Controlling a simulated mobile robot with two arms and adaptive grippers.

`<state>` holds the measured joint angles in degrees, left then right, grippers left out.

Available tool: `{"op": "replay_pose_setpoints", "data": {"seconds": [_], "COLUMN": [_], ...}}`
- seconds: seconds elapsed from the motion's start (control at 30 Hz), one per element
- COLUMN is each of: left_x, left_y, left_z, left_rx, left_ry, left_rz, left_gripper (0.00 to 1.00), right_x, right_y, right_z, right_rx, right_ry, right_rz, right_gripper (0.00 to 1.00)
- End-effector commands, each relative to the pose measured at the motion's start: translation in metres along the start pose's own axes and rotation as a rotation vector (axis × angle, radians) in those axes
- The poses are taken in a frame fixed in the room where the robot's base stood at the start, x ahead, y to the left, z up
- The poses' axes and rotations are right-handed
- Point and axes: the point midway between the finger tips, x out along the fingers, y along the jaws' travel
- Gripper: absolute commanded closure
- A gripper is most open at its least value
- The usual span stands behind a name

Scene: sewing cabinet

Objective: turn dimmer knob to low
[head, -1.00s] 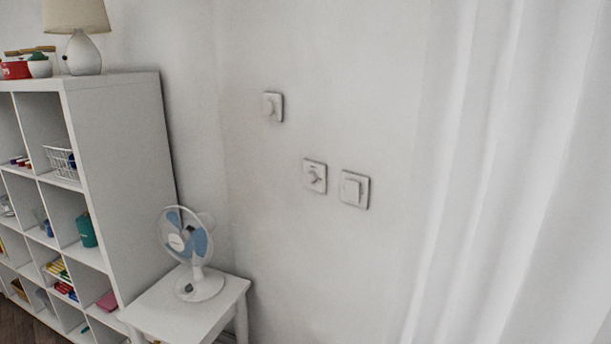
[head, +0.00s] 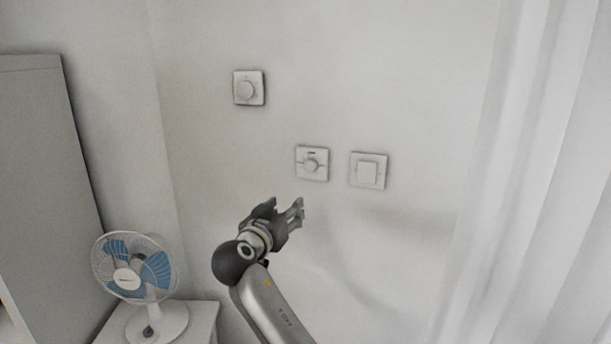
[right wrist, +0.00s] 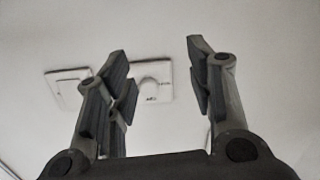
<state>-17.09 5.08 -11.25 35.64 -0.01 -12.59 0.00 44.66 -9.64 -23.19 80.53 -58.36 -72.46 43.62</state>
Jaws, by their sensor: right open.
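Two wall plates carry round knobs, and I cannot tell from their markings which is the dimmer. One knob plate (head: 249,88) is at the upper left on the wall. The other knob plate (head: 312,163) is lower and further right, with a small dark mark above its knob. This lower plate also shows in the right wrist view (right wrist: 152,82), partly hidden behind the left-hand finger. My right gripper (head: 286,207) is open and empty, below and slightly left of the lower knob, apart from it. Its spread fingers show in the right wrist view (right wrist: 160,62). My left gripper is out of view.
A flat square switch (head: 368,170) is just right of the lower knob plate. A white curtain (head: 540,200) hangs at the right.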

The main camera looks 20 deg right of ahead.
Motion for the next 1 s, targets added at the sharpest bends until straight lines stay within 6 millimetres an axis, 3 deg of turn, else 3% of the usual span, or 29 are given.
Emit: {"op": "replay_pose_setpoints", "data": {"seconds": [0.03, 0.1, 0.2, 0.37, 0.7, 1.0], "left_x": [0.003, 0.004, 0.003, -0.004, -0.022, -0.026], "left_y": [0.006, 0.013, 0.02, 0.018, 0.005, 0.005], "left_z": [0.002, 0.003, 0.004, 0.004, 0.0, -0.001], "left_rx": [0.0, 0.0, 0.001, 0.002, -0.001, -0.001], "left_ry": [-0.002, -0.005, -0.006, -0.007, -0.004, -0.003], "left_rz": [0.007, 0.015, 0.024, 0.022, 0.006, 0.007], "left_gripper": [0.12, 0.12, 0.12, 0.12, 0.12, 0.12], "right_x": [-0.008, -0.015, -0.018, -0.001, 0.062, 0.084], "right_y": [0.007, 0.016, 0.023, 0.027, 0.032, 0.032], "right_z": [-0.026, -0.049, -0.066, -0.071, -0.076, -0.076], "right_rx": [0.049, 0.097, 0.13, 0.133, 0.13, 0.132], "right_ry": [0.037, 0.069, 0.091, 0.094, 0.092, 0.092], "right_rz": [0.026, 0.054, 0.074, 0.081, 0.078, 0.074], "right_gripper": [0.51, 0.51, 0.51, 0.51, 0.51, 0.51]}}
